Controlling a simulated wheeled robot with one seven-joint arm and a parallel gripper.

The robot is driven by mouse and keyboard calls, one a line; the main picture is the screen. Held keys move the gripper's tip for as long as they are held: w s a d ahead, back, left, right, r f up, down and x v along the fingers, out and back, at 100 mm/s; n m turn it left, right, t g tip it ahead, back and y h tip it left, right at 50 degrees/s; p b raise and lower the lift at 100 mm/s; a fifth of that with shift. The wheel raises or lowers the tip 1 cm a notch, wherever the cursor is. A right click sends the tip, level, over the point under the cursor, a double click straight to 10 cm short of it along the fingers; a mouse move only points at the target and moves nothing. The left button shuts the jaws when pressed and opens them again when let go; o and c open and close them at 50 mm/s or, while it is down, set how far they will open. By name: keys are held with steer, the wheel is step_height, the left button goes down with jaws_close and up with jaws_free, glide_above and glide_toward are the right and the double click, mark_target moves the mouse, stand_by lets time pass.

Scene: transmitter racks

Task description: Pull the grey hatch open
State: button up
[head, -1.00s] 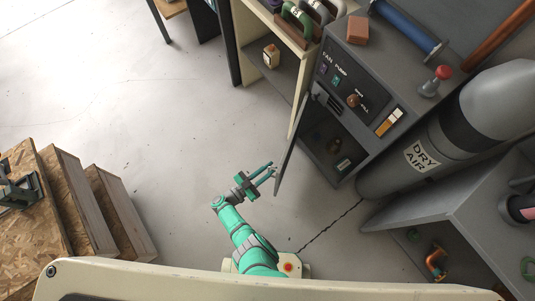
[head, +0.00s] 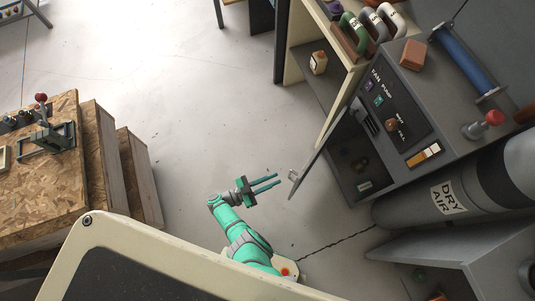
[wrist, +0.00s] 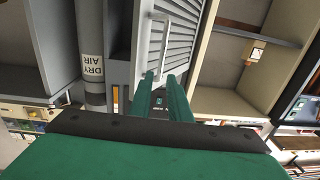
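The grey hatch (head: 328,148) is a thin door on the grey cabinet in the head view. It stands swung out, and the dark compartment (head: 356,165) behind it shows. Its pale handle (head: 293,175) is on the outer face near the free edge. In the wrist view the hatch (wrist: 182,38) has louvres, and the bar handle (wrist: 157,42) stands upright ahead of the fingers.
The cabinet (head: 410,85) carries switches, a brick-like block and a red-knobbed lever. A DRY AIR cylinder (head: 450,195) lies beside it. A cream shelf (head: 298,62) stands beyond the hatch. Wooden crates (head: 110,165) are at left. The floor between is clear.

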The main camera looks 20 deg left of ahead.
steer(key=shift+v, duration=1.1)
